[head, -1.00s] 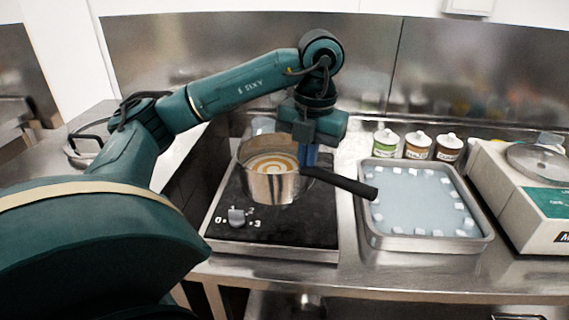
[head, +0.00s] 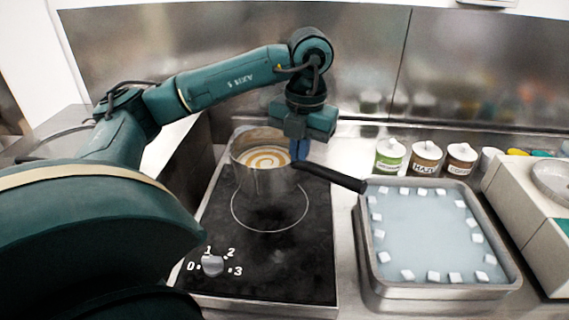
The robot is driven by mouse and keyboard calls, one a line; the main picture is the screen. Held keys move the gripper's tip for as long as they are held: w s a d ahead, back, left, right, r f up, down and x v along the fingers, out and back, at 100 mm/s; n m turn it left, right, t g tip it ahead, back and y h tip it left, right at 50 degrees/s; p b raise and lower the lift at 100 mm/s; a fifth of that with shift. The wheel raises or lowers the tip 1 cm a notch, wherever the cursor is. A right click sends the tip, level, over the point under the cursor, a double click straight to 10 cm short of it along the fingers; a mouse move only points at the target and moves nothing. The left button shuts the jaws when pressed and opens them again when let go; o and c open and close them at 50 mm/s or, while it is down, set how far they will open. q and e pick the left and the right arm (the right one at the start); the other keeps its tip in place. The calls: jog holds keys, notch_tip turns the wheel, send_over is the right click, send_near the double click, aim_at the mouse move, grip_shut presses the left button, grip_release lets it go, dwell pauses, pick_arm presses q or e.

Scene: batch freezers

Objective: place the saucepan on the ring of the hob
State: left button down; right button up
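The steel saucepan (head: 262,182) holds a pale liquid with a brown swirl, and its black handle (head: 338,178) points right. My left gripper (head: 299,152) is shut on the saucepan's handle close to the pan wall. The black hob (head: 310,255) has a thin white ring (head: 270,231). The saucepan is upright over the back part of the ring and hides it there. The ring's front and right arc show. A dark patch lies below the pan; I cannot tell how large the gap is. My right gripper is out of view.
A knob (head: 212,265) marked 0 to 3 is at the hob's front left. A steel tray (head: 440,292) of pale liquid with white cubes stands right of the hob, under the handle's end. Several labelled jars (head: 426,158) stand behind it. A white appliance (head: 520,195) is at far right.

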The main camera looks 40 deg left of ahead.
pick_arm(q)
jog(key=shift+f+p, duration=0.4)
jog(key=shift+f, duration=3.45)
jog(key=shift+f, duration=0.2)
jog(key=c, duration=1.7)
grip_release()
jog(key=shift+s, duration=0.1)
jog(key=r, duration=1.2)
jog(key=shift+d+r, duration=0.2)
jog(key=shift+d, duration=0.2)
jog(key=shift+f, duration=0.1)
